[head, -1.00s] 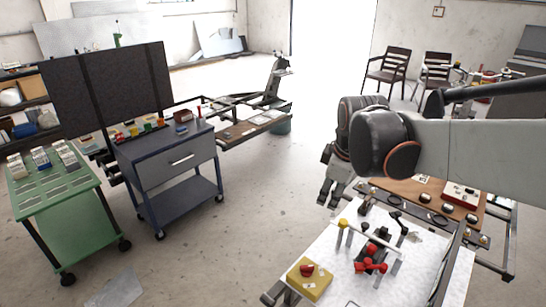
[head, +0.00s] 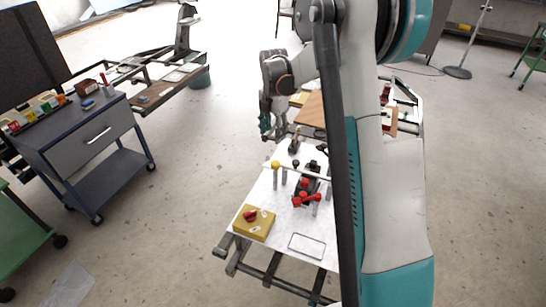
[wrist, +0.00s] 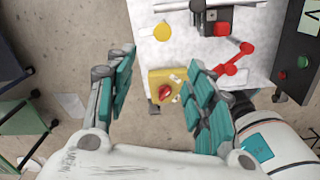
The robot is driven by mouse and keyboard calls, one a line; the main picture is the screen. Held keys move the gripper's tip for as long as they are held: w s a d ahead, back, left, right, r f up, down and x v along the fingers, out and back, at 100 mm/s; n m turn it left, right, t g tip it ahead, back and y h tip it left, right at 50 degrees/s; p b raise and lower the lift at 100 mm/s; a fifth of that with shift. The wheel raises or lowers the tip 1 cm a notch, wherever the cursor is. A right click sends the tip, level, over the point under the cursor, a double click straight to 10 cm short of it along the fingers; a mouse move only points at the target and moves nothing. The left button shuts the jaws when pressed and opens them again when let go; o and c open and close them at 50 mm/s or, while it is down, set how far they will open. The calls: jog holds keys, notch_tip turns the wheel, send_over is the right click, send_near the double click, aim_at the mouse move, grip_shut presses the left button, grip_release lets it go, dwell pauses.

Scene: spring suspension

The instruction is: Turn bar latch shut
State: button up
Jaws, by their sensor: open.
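My gripper (head: 272,125) hangs above the far left edge of the white-topped table (head: 262,192) in the head view. My arm hides the table's right side in the head view.
A yellow box with a red knob (head: 251,217) sits at the front left of the tabletop. A yellow-topped post (head: 276,168) and a red handle (head: 307,200) stand up from it. A blue-grey cart (head: 90,140) stands left, with clear floor between.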

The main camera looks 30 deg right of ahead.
aim_at(276, 163)
jog(key=shift+n, duration=0.6)
jog(key=f+b, duration=0.1)
jog(key=f, duration=0.4)
jog(key=d+f+b, duration=0.1)
jog(key=f, duration=0.4)
jog(key=f+b, duration=0.2)
jog(key=f, duration=0.4)
jog(key=shift+w+d, duration=0.25)
jog(key=shift+w, duration=0.15)
jog(key=c, duration=1.1)
